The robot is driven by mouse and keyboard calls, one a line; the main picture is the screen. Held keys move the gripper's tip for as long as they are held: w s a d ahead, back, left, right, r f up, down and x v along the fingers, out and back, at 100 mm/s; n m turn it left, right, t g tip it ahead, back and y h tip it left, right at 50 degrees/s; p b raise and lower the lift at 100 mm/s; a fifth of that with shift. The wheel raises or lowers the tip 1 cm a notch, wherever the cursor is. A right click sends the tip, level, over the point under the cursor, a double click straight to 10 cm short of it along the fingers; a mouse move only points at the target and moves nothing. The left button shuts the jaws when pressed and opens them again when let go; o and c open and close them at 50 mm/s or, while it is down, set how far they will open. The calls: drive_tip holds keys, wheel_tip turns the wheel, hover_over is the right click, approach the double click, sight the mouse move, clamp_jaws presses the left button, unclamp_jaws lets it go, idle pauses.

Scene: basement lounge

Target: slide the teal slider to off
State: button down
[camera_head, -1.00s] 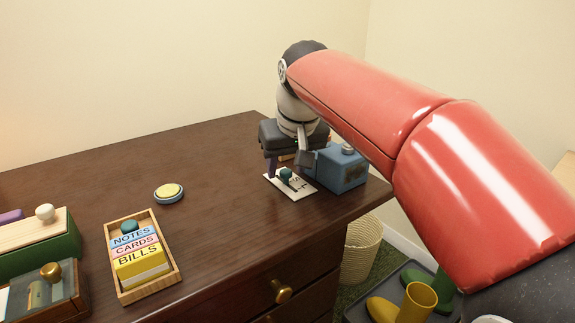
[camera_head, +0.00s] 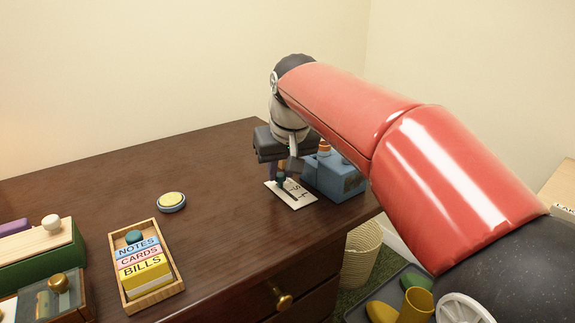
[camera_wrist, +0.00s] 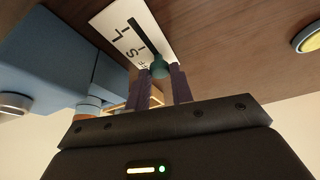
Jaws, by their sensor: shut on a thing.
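The teal slider (camera_wrist: 159,68) is a small knob on a white label plate (camera_wrist: 105,37) with a dark straight slot and black lettering. The knob sits at the slot's end nearest my gripper in the wrist view. My gripper (camera_wrist: 161,78) is shut on the knob, with one purple finger on each side of it. In the head view the slider (camera_head: 281,182) shows under my gripper (camera_head: 279,176), on the left part of the plate (camera_head: 298,200). The lettering is partly hidden and hard to read.
A blue box (camera_head: 336,181) stands right beside the plate, close to my gripper. A round yellow button (camera_head: 171,200) and a wooden tray (camera_head: 174,255) of labelled cards are farther left on the brown desk (camera_head: 225,190). The desk's right edge is near.

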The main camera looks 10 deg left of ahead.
sight(283, 195)
drive_tip(key=shift+w+a+r, duration=0.1)
drive_tip(key=shift+w+a, duration=0.2)
drive_tip(key=shift+a, duration=0.1)
drive_tip(key=c, duration=1.2)
unclamp_jaws()
drive_tip(key=shift+a, duration=0.1)
drive_tip(key=p+v, duration=0.1)
drive_tip(key=v, duration=0.6)
drive_tip(key=shift+r, duration=0.25)
drive_tip(key=shift+s, duration=0.15)
